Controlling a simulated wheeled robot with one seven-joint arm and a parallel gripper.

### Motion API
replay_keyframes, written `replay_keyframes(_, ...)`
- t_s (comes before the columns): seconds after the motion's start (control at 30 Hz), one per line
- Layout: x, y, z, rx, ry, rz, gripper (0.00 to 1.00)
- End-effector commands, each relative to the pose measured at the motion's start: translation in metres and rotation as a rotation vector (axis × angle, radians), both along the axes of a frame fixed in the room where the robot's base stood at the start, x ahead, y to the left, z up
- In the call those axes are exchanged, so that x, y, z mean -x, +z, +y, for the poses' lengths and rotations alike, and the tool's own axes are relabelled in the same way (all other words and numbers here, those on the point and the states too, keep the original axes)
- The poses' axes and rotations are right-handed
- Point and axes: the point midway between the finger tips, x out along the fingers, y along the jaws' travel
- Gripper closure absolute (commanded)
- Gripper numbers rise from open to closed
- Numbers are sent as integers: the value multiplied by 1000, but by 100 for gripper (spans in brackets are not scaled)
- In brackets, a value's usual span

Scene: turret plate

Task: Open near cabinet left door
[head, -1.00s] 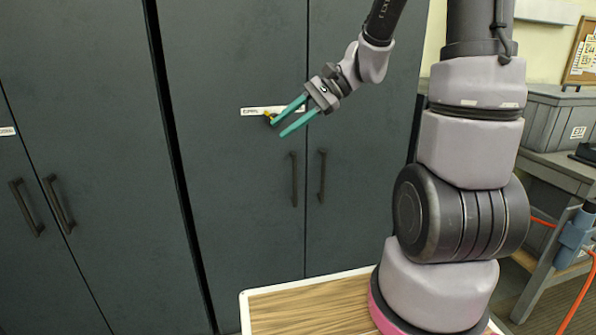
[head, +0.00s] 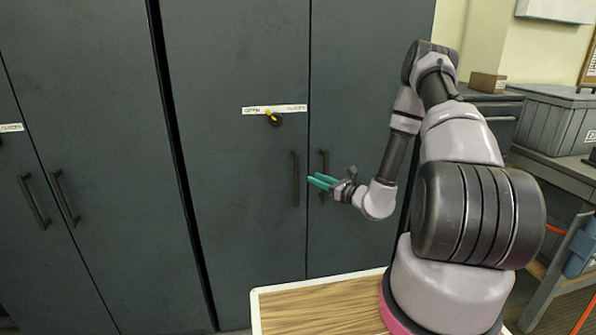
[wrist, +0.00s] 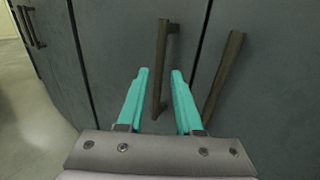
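The near cabinet's left door (head: 236,190) is dark grey and closed flush with the right door (head: 365,110). The left door's handle (head: 295,179) is a dark vertical bar near the centre seam; it also shows in the wrist view (wrist: 160,68). The right door's handle (head: 324,165) is partly hidden behind my gripper (head: 313,180). In the wrist view my gripper (wrist: 158,72) has its teal fingers apart, with the lower part of the left handle seen between them. The fingers look empty; whether they reach around the bar I cannot tell.
A yellow-and-black latch knob (head: 272,118) sits below a white label strip on the left door. A second grey cabinet (head: 90,130) with two handles stands at the left. A wood-topped surface (head: 320,308) lies at the bottom front. A grey case stands on a bench at the right.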

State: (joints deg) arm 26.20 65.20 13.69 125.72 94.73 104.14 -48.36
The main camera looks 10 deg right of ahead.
Motion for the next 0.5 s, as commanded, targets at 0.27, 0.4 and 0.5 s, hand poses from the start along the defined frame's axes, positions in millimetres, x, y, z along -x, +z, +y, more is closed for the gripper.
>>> replay_keyframes(0.27, -30, -1, 20, 1, -2, -3, 65)
replay_keyframes(0.4, -53, -1, 36, 0, -1, -2, 65)
replay_keyframes(0.5, -67, 0, 45, -1, -2, -2, 65)
